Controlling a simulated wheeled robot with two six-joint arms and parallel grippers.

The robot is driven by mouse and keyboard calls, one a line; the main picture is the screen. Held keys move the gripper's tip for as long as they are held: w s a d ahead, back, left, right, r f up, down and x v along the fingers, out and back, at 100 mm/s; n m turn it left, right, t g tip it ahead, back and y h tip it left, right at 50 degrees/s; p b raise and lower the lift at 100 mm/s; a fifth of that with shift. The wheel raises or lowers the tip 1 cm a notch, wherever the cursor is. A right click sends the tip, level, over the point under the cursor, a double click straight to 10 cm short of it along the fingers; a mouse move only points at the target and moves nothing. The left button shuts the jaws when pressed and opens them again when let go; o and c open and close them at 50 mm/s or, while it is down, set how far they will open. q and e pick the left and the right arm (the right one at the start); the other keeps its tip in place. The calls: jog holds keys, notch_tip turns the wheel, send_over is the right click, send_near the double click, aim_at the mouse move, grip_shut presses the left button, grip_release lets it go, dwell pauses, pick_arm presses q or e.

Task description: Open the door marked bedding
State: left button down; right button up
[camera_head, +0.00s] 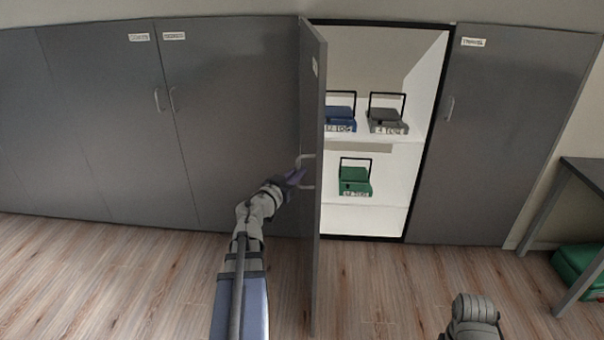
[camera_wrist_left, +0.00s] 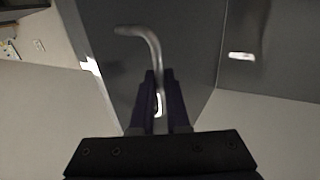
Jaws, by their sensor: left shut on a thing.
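A grey cupboard door (camera_head: 311,120) stands swung wide open, seen nearly edge-on in the head view. Its label is turned too far to read. My left gripper (camera_head: 296,177) is shut on the metal handle (camera_head: 307,157) of this door. In the left wrist view the handle (camera_wrist_left: 152,42) runs down between the two dark fingers (camera_wrist_left: 158,100). Behind the door the cupboard interior (camera_head: 385,215) is exposed, with white shelves. My right arm shows in part at the bottom right of the head view; its fingers are not seen.
A blue case (camera_head: 340,118), a dark grey case (camera_head: 388,118) and a green case (camera_head: 355,180) stand on the shelves. Closed grey doors flank the opening. A dark table (camera_head: 585,175) stands at the right, with a green box (camera_head: 580,268) below. The wooden floor in front is clear.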

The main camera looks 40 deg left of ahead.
pick_arm(q)
jog(key=shift+w+a, duration=0.1)
jog(key=shift+a, duration=0.15)
jog(key=c, duration=1)
grip_release()
jog(key=shift+o, duration=0.4)
jog(key=shift+d, duration=0.15)
jog(key=shift+d, duration=0.1)
